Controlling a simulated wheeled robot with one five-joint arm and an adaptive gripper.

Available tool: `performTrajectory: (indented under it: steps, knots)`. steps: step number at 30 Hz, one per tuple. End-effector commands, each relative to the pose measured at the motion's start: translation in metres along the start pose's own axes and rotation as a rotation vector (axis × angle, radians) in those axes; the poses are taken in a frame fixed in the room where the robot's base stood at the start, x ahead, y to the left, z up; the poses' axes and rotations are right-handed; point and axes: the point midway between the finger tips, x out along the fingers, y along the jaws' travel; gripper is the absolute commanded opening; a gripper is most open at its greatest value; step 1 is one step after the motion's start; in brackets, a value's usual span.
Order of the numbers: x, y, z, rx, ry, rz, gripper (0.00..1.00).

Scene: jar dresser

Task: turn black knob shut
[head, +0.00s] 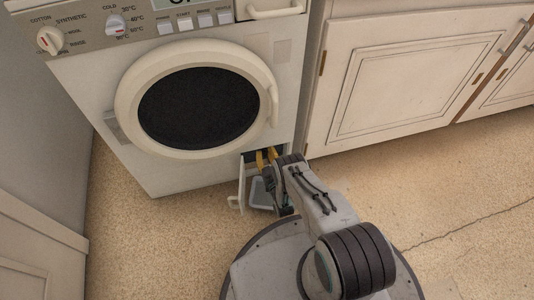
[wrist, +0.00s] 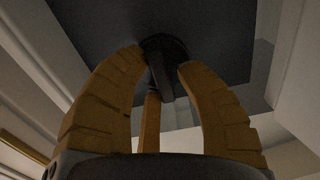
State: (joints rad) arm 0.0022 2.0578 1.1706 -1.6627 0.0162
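The black knob (wrist: 165,50) sits on a dark panel inside the small opening at the washing machine's lower right. Its narrow grip bar points down toward my gripper, slightly tilted, in the wrist view. My gripper (wrist: 160,62) has its yellow fingers apart, one tip to each side of the knob; I cannot tell whether either tip touches it. A thin yellow piece (wrist: 151,122) stands between the fingers below the bar. In the head view my gripper (head: 267,157) reaches into the opening, and the knob is hidden there.
The small flap (head: 237,198) hangs open left of my gripper, with a greyish-blue panel (head: 262,192) below it. The round washer door (head: 198,108) is closed above. Cabinet doors (head: 410,80) stand to the right. The floor (head: 430,190) there is clear.

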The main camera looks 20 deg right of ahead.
Motion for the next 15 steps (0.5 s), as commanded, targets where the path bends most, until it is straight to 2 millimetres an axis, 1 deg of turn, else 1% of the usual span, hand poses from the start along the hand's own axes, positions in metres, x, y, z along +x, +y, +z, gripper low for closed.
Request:
performTrajectory:
  steps: [1, 5, 15]
  knots:
    - [-0.0001, -0.0007, 0.0007, 0.0, -0.002, -0.001, 0.35]
    - [-0.0006, 0.0, 0.0015, 0.0, -0.004, 0.0, 0.47]
    - [-0.0013, 0.001, 0.0024, -0.012, -0.007, 0.002, 0.48]
